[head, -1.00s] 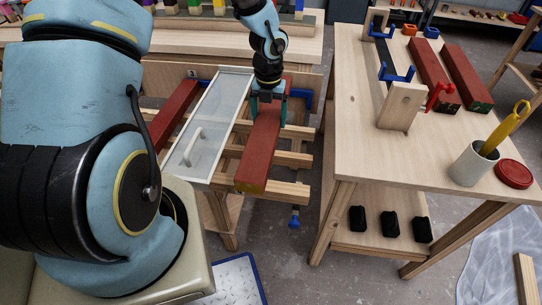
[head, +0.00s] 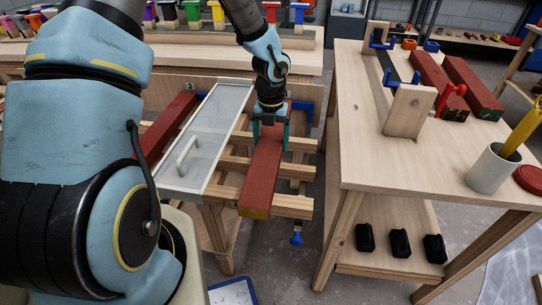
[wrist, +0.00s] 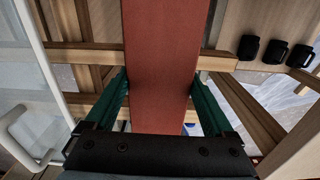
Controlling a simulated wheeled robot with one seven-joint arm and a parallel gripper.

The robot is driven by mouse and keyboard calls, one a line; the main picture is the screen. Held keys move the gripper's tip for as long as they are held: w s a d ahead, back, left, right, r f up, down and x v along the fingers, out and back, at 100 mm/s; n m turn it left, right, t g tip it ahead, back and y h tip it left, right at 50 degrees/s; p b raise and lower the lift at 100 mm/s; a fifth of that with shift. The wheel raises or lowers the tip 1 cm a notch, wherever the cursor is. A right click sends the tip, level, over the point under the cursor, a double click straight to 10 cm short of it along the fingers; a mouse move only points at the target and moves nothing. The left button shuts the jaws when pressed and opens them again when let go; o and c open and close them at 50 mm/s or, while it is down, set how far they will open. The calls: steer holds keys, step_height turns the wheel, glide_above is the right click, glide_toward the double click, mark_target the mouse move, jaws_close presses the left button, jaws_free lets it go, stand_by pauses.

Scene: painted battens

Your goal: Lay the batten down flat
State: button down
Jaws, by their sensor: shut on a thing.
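A long red batten (head: 263,178) lies lengthwise over the wooden rails of a slatted rack (head: 293,205), its yellowish near end towards me. My gripper (head: 271,118) points down and is shut on the batten near its far part. In the wrist view the batten (wrist: 157,65) runs between my two green fingers (wrist: 157,98), one along each side. The batten looks level, broad face up. I cannot tell whether its underside touches the rails. Another red batten (head: 166,130) lies on the rack further left.
A pale framed panel with a handle (head: 205,140) lies left of the held batten. A wooden table (head: 365,150) stands to the right, with two red battens (head: 471,86), clamps and a white cup (head: 492,168). Paint-coloured brushes stand at the back.

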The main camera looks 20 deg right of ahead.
mark_target(271, 139)
steer(key=shift+f, duration=2.25)
steer(key=shift+f, duration=0.15)
jaws_free()
step_height(271, 139, up, 12)
steer(key=shift+r+p, duration=0.15)
steer(key=shift+p, duration=0.2)
steer(key=s+a+r+m, duration=0.1)
steer(key=a+r+m, duration=0.2)
steer(key=a+m, duration=0.6)
steer(key=s+a+r+m+t, duration=0.1)
steer(key=s+a+r+m, duration=0.1)
steer(key=a+m, duration=0.7)
steer(key=s+a+r+m, duration=0.2)
steer(key=a+r+m, duration=0.2)
steer(key=a+m, duration=0.5)
steer(key=shift+s+r+m+t, duration=0.2)
steer(key=shift+r+m+t, duration=0.1)
steer(key=shift+m, duration=1.6)
